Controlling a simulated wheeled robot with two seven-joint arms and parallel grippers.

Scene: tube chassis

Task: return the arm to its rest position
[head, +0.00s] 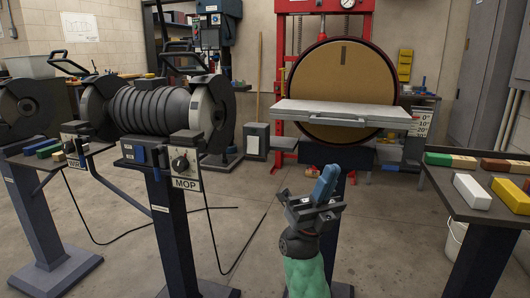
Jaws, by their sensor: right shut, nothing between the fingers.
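My right gripper (316,208) is in the lower middle of the head view, at the end of my green-sleeved arm that comes up from the bottom edge. It is shut and holds nothing. A small blue piece (325,183) shows right at its fingertips; I cannot tell whether it is part of the gripper or lies behind it. The gripper appears in front of the dark post under the disc sander. It stands apart from the bench on the right. My left arm and gripper are not in view.
A disc sander (345,82) with a grey table (342,113) stands behind my gripper. A buffing machine (150,108) on a post stands left. A bench (466,205) with several coloured blocks is at right. Open floor (235,225) lies between, with a black cable across it.

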